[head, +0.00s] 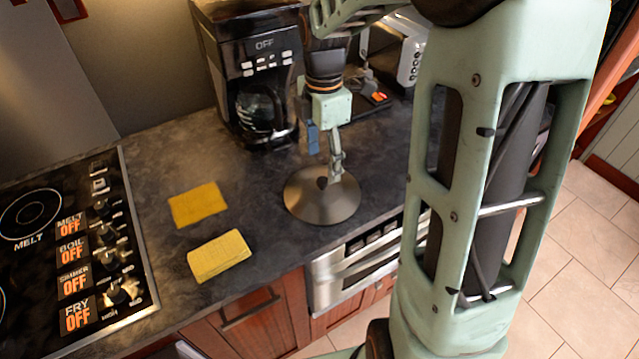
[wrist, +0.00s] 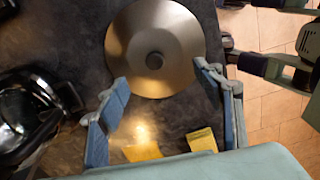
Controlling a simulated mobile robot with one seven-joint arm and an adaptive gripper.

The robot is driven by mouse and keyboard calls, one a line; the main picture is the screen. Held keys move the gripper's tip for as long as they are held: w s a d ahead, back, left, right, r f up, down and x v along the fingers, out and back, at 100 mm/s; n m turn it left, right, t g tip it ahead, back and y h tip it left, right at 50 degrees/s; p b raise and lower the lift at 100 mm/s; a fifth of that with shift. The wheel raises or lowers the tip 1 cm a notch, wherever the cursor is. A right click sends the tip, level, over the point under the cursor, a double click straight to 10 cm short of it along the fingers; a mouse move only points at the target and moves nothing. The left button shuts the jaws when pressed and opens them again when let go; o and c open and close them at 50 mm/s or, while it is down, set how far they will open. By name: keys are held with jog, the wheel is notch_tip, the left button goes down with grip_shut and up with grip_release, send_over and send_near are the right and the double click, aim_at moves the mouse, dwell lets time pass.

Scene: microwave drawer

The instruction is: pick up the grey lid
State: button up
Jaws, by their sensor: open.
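The grey lid (head: 312,201) is a round metal disc with a dark knob in its middle. It lies on the dark counter near the front edge, above the microwave drawer. In the wrist view the lid (wrist: 178,30) fills the upper middle, with its knob in plain sight. My gripper (head: 335,165) is above the lid in the head view, close to the knob; one finger hides part of the lid. In the wrist view my gripper (wrist: 163,75) has its blue-padded fingers wide apart with nothing between them. I cannot tell whether a fingertip touches the lid.
A coffee maker (head: 262,85) stands behind the lid. A yellow cloth (head: 198,204) and a yellow sponge-like block (head: 219,256) lie to its left. A stove (head: 65,245) is at far left. The microwave drawer (head: 360,262) is below the counter (head: 165,165).

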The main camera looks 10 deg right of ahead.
aim_at(323, 180)
jog(key=f, duration=0.5)
jog(key=w+f, duration=0.1)
jog(key=f, duration=0.2)
jog(key=shift+d+p, duration=0.1)
jog(key=shift+p, duration=0.2)
jog(key=shift+s, duration=0.1)
grip_shut()
